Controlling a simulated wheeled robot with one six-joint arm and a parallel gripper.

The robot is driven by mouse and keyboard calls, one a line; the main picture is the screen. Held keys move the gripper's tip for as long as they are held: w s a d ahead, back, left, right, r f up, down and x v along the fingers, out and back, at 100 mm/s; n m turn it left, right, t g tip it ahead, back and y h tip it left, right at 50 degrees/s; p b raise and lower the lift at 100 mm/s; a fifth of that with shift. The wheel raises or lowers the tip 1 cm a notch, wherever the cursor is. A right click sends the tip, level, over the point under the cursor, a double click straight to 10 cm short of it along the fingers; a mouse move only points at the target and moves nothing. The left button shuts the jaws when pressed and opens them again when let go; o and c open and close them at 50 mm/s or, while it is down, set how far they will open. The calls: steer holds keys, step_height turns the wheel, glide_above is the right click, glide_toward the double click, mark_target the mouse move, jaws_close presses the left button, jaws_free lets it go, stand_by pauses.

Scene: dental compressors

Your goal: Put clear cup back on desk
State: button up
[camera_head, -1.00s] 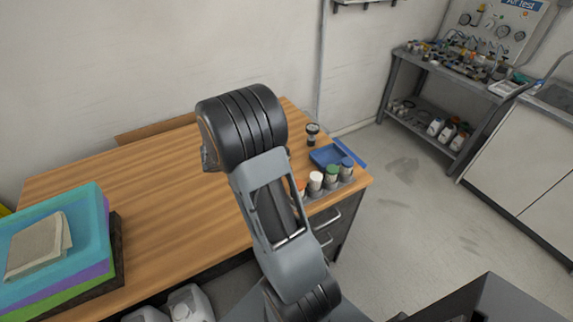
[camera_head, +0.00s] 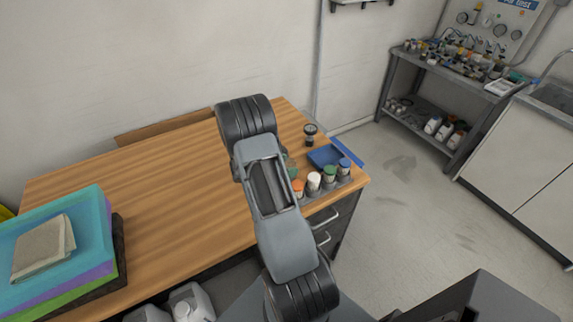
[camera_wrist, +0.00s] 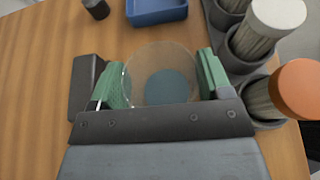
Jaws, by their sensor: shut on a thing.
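My gripper (camera_wrist: 163,85) shows in the wrist view, its green-padded fingers closed on both sides of a clear cup. The clear cup (camera_wrist: 160,62) is a round see-through vessel with a bluish disc visible at its bottom. The wood desk (camera_wrist: 40,75) is seen below and around the cup; whether the cup touches it I cannot tell. In the head view the desk (camera_head: 180,185) lies under my arm, which hides the cup and most of the gripper.
A holder with capped bottles, including an orange cap (camera_wrist: 298,88) and a white cap (camera_wrist: 278,14), stands close right of the gripper. A blue tray (camera_head: 325,155) and a small dark gauge (camera_head: 310,133) are behind.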

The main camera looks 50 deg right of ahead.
steer(key=shift+f, duration=0.15)
steer(key=shift+f+b, duration=0.15)
steer(key=shift+b, duration=0.15)
steer(key=o, duration=1)
